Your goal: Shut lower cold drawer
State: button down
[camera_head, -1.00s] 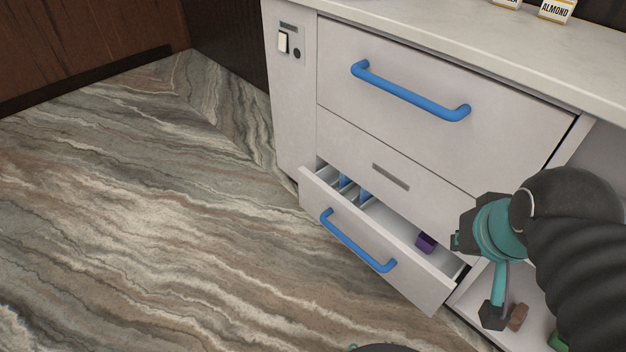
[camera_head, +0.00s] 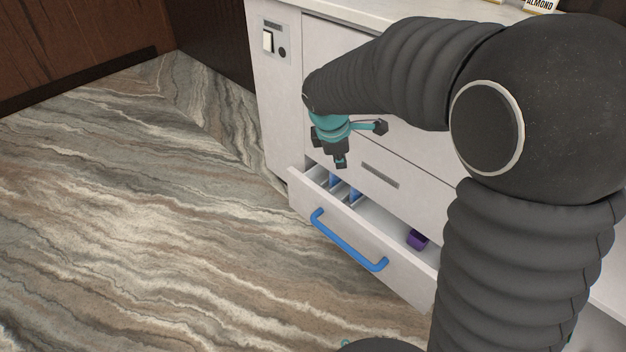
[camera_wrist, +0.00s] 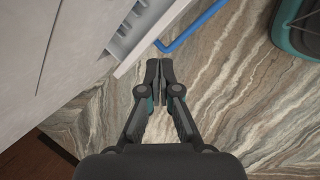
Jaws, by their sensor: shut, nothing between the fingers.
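The lower cold drawer (camera_head: 335,241) stands partly open at the bottom of the white cabinet, with a blue bar handle (camera_head: 340,246) on its front. Blue dividers (camera_head: 345,189) and a purple item (camera_head: 417,240) show inside it. My gripper (camera_head: 341,163) is above the drawer's left part, apart from the handle. In the wrist view my gripper (camera_wrist: 166,64) has its fingers together with nothing between them. The drawer's edge (camera_wrist: 150,48) and its blue handle (camera_wrist: 195,27) lie just ahead of the fingertips. The right end of the drawer is hidden behind my arm.
The upper drawer front (camera_head: 325,50) is closed and largely covered by my arm. A switch panel (camera_head: 272,41) is on the cabinet's left side. The marbled floor (camera_head: 140,220) left of the drawer is clear. An almond-labelled container (camera_head: 541,5) stands on the counter.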

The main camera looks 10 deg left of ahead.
jog(key=w+a+f+n+h, duration=0.1)
jog(key=w+a+f+n, duration=0.3)
jog(key=a+f+n, duration=0.75)
jog(key=m, duration=0.3)
send_over(315, 199)
jog(key=s+a, duration=0.1)
jog(key=s, duration=0.1)
jog(key=shift+n, duration=0.25)
notch_tip(315, 199, down, 12)
jog(key=shift+w+a+f+b, duration=0.1)
jog(key=shift+a+b, duration=0.05)
jog(key=shift+b, duration=0.3)
jog(key=w+d+p, duration=0.1)
jog(key=w, duration=0.1)
jog(key=w+d, duration=0.2)
jog(key=shift+d+p, duration=0.1)
jog(key=shift+p, duration=0.25)
jog(key=shift+s, duration=0.1)
